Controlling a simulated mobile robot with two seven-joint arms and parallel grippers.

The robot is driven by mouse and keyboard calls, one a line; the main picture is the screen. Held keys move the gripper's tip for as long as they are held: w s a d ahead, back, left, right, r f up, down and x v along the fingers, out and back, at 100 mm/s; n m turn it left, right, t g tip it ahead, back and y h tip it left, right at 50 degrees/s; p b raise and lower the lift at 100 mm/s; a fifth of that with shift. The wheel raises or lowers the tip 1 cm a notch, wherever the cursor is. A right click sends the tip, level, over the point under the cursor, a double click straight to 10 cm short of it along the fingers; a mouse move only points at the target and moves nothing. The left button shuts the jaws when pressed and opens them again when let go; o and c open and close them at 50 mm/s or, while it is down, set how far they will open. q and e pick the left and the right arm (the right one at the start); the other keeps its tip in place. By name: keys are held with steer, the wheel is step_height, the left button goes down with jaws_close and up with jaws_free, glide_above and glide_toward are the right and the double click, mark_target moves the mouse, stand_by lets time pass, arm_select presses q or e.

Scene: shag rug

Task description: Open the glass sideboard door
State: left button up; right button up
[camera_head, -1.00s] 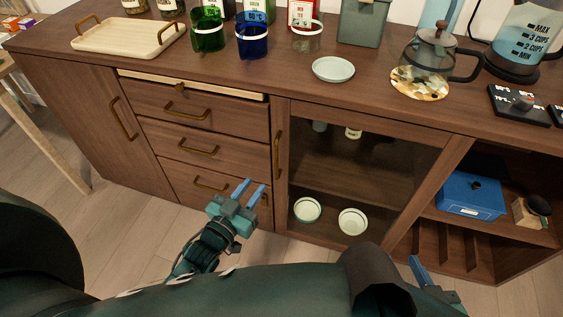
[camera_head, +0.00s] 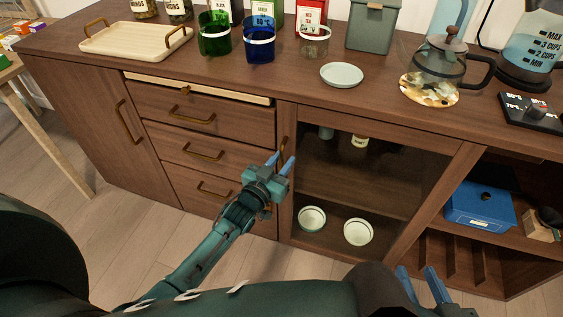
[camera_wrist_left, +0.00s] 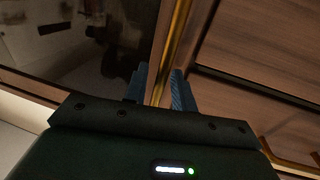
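The glass sideboard door (camera_head: 365,195) is closed, with a wooden frame around dark glass. Its upright brass handle (camera_head: 283,138) is on the left side of the frame, its lower part hidden behind my gripper. My left gripper (camera_head: 281,161) is at this handle, with its blue fingers apart. In the left wrist view the brass handle (camera_wrist_left: 177,42) runs down toward the gap between the two fingertips (camera_wrist_left: 160,78); I cannot tell whether they touch it. My right gripper (camera_head: 422,277) is open and empty at the bottom, in front of the sideboard.
Drawers (camera_head: 200,152) with brass handles are left of the door. An open shelf with a blue box (camera_head: 480,206) is to the right. Two bowls show behind the glass. A tray (camera_head: 135,40), mugs, a plate (camera_head: 341,75) and a glass pot (camera_head: 437,68) stand on top.

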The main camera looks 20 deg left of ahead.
arm_select(q)
jaws_close()
steer(key=shift+s, duration=0.15)
stand_by(0.4)
